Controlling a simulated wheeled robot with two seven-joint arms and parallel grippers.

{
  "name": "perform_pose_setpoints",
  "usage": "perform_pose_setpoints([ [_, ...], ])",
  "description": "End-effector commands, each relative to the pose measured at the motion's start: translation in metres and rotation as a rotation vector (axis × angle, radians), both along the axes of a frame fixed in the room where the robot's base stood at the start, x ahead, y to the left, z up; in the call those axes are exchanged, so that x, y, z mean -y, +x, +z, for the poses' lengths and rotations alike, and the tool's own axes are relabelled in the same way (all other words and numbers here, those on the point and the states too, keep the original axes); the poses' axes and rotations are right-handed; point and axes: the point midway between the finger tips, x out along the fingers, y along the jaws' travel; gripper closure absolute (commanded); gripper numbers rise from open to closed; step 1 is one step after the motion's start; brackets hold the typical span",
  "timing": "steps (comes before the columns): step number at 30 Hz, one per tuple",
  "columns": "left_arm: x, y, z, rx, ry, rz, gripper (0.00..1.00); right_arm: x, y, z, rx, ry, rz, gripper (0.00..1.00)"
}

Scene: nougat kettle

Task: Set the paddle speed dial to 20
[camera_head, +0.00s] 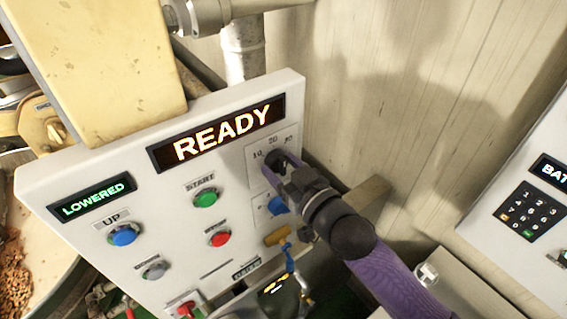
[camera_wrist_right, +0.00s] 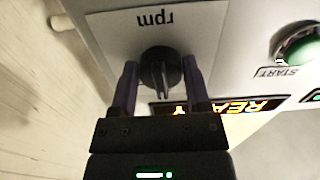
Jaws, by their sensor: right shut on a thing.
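The paddle speed dial is a black round knob (camera_wrist_right: 161,66) on a white plate marked "rpm", seen upside down in the right wrist view. In the head view the dial plate (camera_head: 257,170) carries the marks 10, 20 and 30 above the knob, near the control panel's right edge. My right gripper (camera_head: 277,165) is at the knob and covers much of it. In the wrist view its two purple fingers (camera_wrist_right: 161,80) lie on either side of the knob, shut on it. The knob's ridge shows there, but the exact setting cannot be read. My left gripper is not in view.
The control panel (camera_head: 150,205) has a READY display (camera_head: 215,132), a LOWERED display (camera_head: 92,199), a green START button (camera_head: 205,197), a red button (camera_head: 219,239) and a blue UP button (camera_head: 123,235). A second panel with a keypad (camera_head: 530,212) stands at right.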

Motion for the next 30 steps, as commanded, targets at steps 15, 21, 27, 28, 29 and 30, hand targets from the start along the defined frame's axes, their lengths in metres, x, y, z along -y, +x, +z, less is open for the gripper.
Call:
perform_pose_setpoints([
  [15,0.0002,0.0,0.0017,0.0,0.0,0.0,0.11,-0.0001,-0.0002,-0.0009,-0.019,0.022,0.0,0.98],
  [21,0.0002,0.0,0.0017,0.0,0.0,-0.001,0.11,-0.0001,-0.0002,-0.0007,-0.018,0.021,0.0,0.12],
  [27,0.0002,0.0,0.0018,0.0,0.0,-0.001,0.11,0.0,-0.0001,-0.0003,-0.017,0.022,0.0,0.05],
  [28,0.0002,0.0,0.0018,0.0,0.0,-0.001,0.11,0.0,-0.0001,-0.0003,-0.017,0.022,0.0,0.05],
  [29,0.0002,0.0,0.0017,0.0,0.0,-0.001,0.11,0.0002,-0.0004,-0.0003,-0.017,0.022,0.0,0.05],
  [30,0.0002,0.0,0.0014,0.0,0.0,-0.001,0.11,0.0012,-0.0017,-0.0007,-0.017,0.022,0.0,0.05],
])
